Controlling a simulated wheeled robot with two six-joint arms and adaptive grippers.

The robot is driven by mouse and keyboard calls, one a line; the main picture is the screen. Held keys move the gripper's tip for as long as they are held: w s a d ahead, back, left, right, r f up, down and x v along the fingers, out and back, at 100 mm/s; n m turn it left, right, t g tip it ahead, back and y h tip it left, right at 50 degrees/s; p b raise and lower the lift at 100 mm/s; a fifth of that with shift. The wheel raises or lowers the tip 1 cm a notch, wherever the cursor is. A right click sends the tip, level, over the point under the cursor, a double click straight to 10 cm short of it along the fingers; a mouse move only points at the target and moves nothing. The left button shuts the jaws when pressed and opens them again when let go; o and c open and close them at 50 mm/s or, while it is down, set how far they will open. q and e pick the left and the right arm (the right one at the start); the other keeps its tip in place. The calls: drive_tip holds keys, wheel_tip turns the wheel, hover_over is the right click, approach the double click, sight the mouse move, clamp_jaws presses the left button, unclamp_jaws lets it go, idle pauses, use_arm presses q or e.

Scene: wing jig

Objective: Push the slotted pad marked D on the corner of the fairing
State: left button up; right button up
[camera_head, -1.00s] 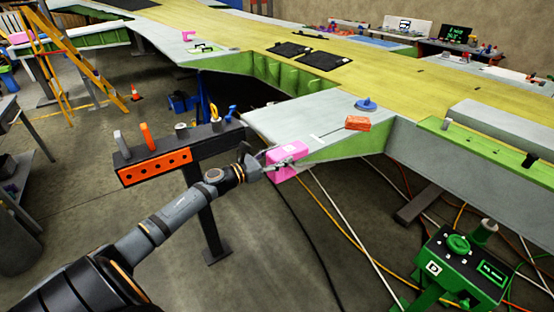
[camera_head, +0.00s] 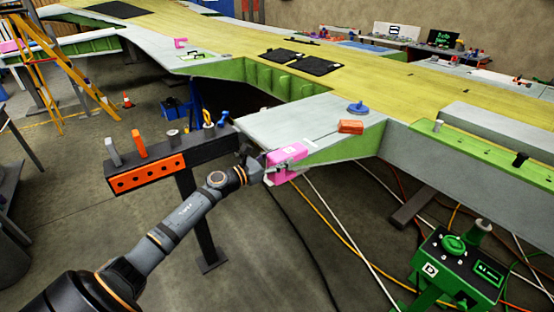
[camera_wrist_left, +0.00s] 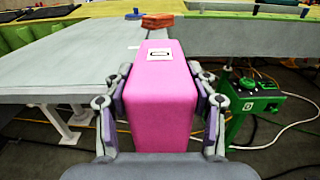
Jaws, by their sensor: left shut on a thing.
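My left gripper (camera_head: 284,164) is shut on a pink pad (camera_head: 287,171) at the near left corner of the grey fairing panel (camera_head: 290,121). In the left wrist view the pink pad (camera_wrist_left: 160,95) stands as a block between the two fingers. It has a small white label on top, too small to read. The pad's far end lies against or over the panel's corner edge; its slot is hidden, so I cannot tell how far the corner is in it. My right gripper is not in view.
An orange block (camera_head: 351,127) and a blue disc (camera_head: 361,108) lie on the panel. A dark rail with an orange holed front (camera_head: 146,173) stands left of my arm. A green device marked D (camera_head: 455,267) is at lower right. Cables cross the floor.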

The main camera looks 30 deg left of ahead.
sight(271, 162)
use_arm(q)
drive_tip(key=shift+x, duration=0.85)
drive_tip(key=o, duration=1.2)
drive_tip(key=shift+f, duration=0.1)
drive_tip(key=shift+o, duration=0.2)
drive_tip(key=shift+v, duration=3.65)
drive_tip(key=shift+a, duration=0.1)
